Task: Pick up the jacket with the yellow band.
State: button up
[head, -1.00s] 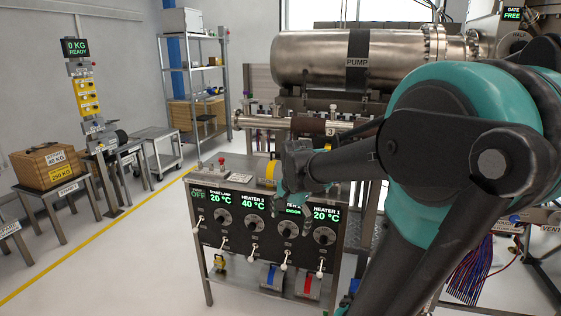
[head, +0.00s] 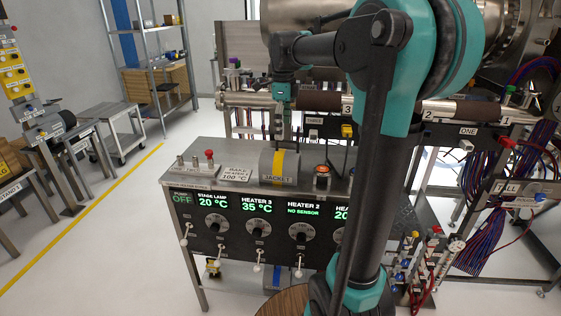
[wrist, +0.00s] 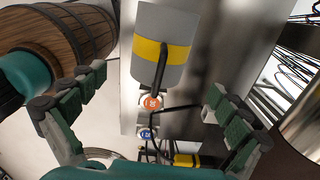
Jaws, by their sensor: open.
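The jacket (head: 278,166) is a grey half-round sleeve with a yellow band and a JACKET label on its front. It sits on the metal top of the heater bench. In the wrist view the jacket (wrist: 162,48) appears at the top centre, beyond the fingertips, with a dark cable across its band. My gripper (head: 283,130) hangs just behind and above the jacket in the head view. I cannot tell the exact gap to the jacket.
A round orange-topped connector (head: 322,176) stands right of the jacket. A placard (head: 237,173) and a red knob (head: 210,154) are to its left. A pipe with dark sleeves (head: 320,101) runs behind the bench.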

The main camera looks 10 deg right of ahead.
aim_at(283, 151)
notch_tip(283, 151, down, 8)
jog(key=shift+r, duration=0.1)
jog(key=shift+w+a+f, duration=0.1)
jog(key=shift+a+f, duration=0.1)
jog(key=shift+f, duration=1.15)
jog(key=shift+w+a+f, duration=0.1)
jog(key=shift+a+f, duration=0.05)
jog(key=shift+f, duration=1.2)
jog(key=c, duration=1)
jog(key=shift+c, duration=0.2)
jog(key=shift+r, duration=0.1)
